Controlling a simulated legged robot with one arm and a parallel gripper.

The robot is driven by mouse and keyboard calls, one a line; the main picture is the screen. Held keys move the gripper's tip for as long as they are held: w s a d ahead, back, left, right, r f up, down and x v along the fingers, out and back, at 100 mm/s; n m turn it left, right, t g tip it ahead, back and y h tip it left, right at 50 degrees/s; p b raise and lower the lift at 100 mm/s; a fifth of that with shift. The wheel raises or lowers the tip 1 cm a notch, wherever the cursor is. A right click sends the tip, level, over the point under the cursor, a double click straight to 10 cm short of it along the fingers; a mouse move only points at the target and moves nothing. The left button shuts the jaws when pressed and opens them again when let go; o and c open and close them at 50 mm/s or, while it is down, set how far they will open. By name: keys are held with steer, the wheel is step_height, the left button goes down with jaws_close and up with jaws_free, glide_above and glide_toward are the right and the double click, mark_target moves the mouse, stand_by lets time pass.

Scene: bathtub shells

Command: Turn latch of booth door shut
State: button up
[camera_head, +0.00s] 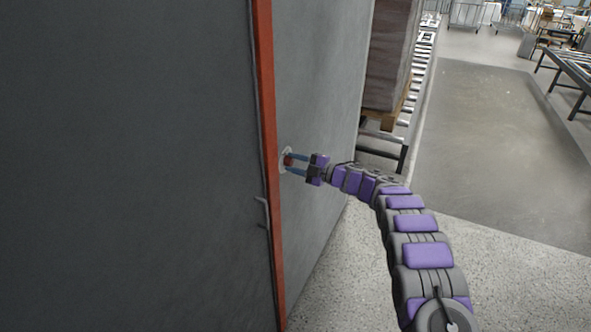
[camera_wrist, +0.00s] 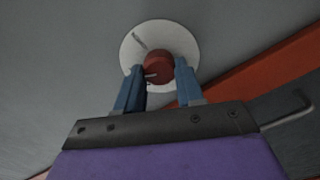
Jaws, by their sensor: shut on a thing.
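The latch is a red-brown knob (camera_wrist: 158,66) on a round pale plate (camera_wrist: 130,48), fixed to the grey booth door (camera_head: 318,85). A short dark mark shows on the plate above the knob, to its left. My gripper (camera_wrist: 160,75) has its two blue fingers on either side of the knob and is shut on it. In the head view, my gripper (camera_head: 290,163) reaches the knob from the right, beside the orange-red edge strip (camera_head: 267,120). The fingers hide part of the plate's lower side.
A grey panel (camera_head: 130,150) with a thin bent handle (camera_head: 262,212) stands left of the strip. Wrapped stacked goods (camera_head: 390,55) and a roller conveyor (camera_head: 420,70) stand behind my arm. The floor (camera_head: 490,150) at right is open.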

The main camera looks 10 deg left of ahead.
steer(key=n+b, duration=0.5)
steer(key=shift+f, duration=0.2)
steer(key=shift+n, duration=0.4)
steer(key=o, duration=0.9)
steer(key=shift+w+f, duration=0.1)
steer(key=shift+o, duration=0.7)
steer(key=p+v, duration=0.2)
steer(key=v, duration=1.5)
steer(key=shift+d, duration=0.2)
